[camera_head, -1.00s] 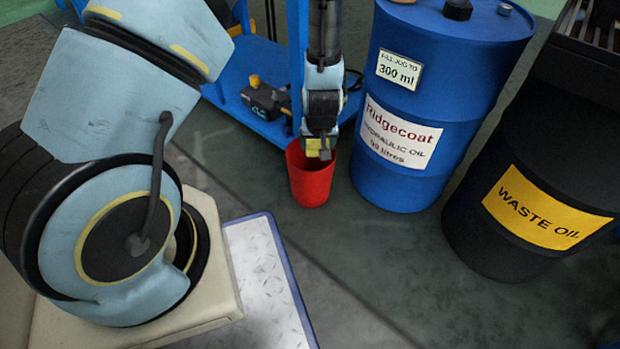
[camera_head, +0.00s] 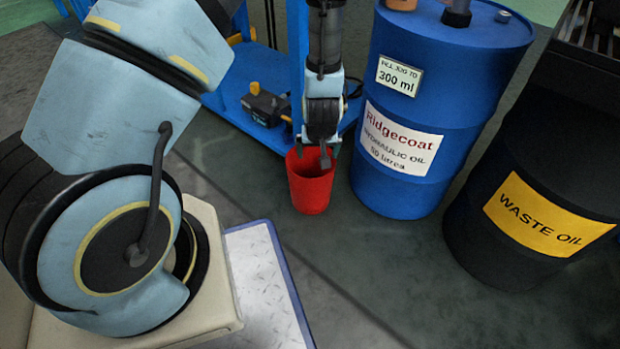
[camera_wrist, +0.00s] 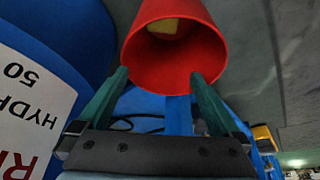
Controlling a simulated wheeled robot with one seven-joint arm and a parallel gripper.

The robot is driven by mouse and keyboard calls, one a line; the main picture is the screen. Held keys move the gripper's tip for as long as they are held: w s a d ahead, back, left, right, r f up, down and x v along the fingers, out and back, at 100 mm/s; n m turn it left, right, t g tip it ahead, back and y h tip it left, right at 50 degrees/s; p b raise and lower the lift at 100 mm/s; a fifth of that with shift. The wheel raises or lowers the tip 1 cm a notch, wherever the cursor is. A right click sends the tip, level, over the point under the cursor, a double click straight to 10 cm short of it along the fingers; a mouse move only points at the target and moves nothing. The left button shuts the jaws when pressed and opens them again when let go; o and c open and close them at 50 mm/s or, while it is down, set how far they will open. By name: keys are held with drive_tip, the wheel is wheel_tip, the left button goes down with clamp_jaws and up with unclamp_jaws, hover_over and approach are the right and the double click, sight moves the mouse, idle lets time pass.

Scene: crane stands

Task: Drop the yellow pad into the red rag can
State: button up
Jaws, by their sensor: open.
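The red rag can (camera_head: 312,187) stands on the floor beside the blue drum in the head view. In the wrist view the red can (camera_wrist: 172,62) fills the top middle and I look into its mouth. The yellow pad (camera_wrist: 170,27) lies inside the can, seen past the rim; the can wall hides it in the head view. My gripper (camera_head: 313,162) is over the can's mouth, fingers apart and empty. In the wrist view my gripper (camera_wrist: 160,80) shows its two fingers spread at either side of the can's near rim; I cannot tell if they touch it.
The blue oil drum (camera_head: 400,152) stands close to the right of the can. A black waste oil drum (camera_head: 520,180) is further right. A blue stand base (camera_head: 235,105) with a black and yellow tool (camera_head: 265,104) lies behind. Floor in front of the can is clear.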

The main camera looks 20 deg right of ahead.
drive_tip(key=p+v, duration=0.3)
drive_tip(key=v, duration=0.6)
drive_tip(key=shift+r+p, duration=0.35)
drive_tip(key=shift+p, duration=0.05)
drive_tip(key=shift+s, duration=0.1)
